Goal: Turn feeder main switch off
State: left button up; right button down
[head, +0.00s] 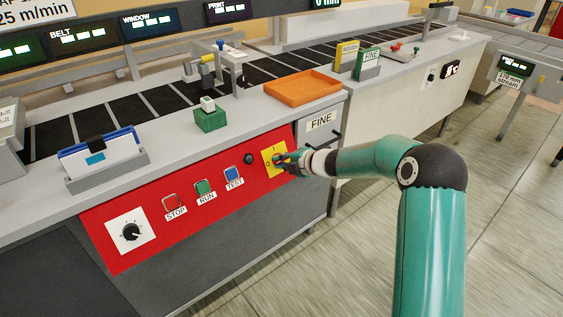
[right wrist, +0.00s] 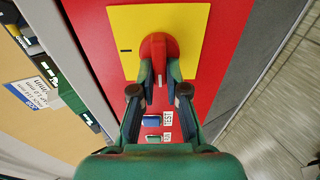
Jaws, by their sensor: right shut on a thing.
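The feeder main switch is a red rotary handle (right wrist: 158,58) on a yellow plate (right wrist: 190,30) in the right wrist view. In the head view the yellow plate (head: 268,160) sits at the right end of the red panel, partly hidden by my gripper. My right gripper (head: 283,162) is at the switch, and in the right wrist view its two fingers (right wrist: 160,88) are shut on the red handle, one on each side. The handle's bar points down that picture, toward my gripper's palm. A short black mark shows on the plate left of the handle. My left gripper is not in view.
The red panel (head: 130,262) also carries a black knob (head: 131,232), stop (head: 171,202), run (head: 204,188) and test (head: 233,174) buttons. An orange tray (head: 302,87) lies on the counter above. The floor at right is clear.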

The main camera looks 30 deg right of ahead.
jog(key=shift+s+a+f, duration=0.1)
jog(key=shift+a+f, duration=0.05)
jog(key=shift+f, duration=0.1)
jog(key=c, duration=1.2)
grip_release()
jog(key=shift+r, duration=0.15)
jog(key=shift+r, duration=0.1)
jog(key=v, duration=1.1)
jog(key=shift+s, duration=0.4)
